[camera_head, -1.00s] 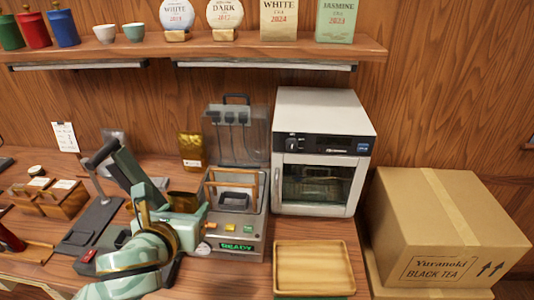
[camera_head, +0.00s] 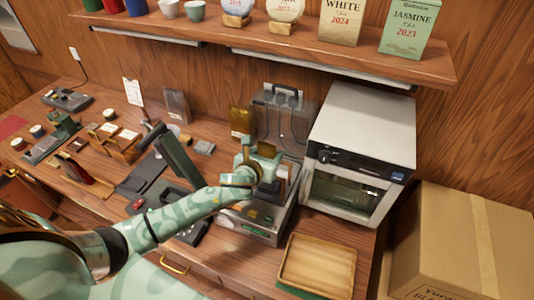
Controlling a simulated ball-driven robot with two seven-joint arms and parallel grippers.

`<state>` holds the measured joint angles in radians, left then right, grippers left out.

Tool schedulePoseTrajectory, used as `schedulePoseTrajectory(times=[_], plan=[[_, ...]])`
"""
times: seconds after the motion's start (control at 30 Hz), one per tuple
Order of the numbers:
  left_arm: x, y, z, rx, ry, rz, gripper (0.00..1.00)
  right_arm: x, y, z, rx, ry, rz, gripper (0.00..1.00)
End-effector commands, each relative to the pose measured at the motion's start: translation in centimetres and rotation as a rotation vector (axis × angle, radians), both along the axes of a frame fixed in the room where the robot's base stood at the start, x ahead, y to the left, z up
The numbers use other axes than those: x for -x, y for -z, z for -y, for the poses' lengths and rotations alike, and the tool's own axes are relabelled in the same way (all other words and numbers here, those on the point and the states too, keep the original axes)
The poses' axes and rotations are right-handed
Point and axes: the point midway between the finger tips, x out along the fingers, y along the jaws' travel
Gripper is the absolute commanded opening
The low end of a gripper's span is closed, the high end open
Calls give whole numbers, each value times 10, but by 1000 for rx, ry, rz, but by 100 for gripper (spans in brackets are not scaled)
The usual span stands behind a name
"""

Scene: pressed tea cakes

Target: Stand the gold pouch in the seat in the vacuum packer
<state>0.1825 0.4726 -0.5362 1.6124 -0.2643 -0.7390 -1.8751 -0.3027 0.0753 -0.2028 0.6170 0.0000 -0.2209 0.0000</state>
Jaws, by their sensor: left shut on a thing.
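The packer's clear lid (camera_head: 288,112) stands open at the back. Its seat is hidden behind my gripper, and I cannot tell whether the held thing touches it. A gold pouch (camera_head: 240,119) stands upright behind the packer, left of the lid, apart from the gripper. My right gripper is out of view.
A white oven-like cabinet (camera_head: 360,148) stands close right of the packer. A wooden tray (camera_head: 318,266) lies in front of it. A dark press with a raised lever (camera_head: 178,160) stands left. A shelf (camera_head: 290,44) runs above; a cardboard box (camera_head: 450,245) is at right.

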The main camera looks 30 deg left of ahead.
Motion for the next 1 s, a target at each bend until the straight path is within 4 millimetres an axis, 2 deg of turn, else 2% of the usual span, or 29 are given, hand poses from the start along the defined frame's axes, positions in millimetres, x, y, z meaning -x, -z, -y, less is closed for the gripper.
schedulePoseTrajectory(times=[0.03,0.37,0.63,1.0], plan=[[0,10,0,0,0,-1,32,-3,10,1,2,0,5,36],[0,45,0,0,-1,-2,32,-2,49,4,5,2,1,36],[0,67,0,-1,-1,-1,32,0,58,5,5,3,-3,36],[0,69,0,0,0,1,32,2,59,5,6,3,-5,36]])
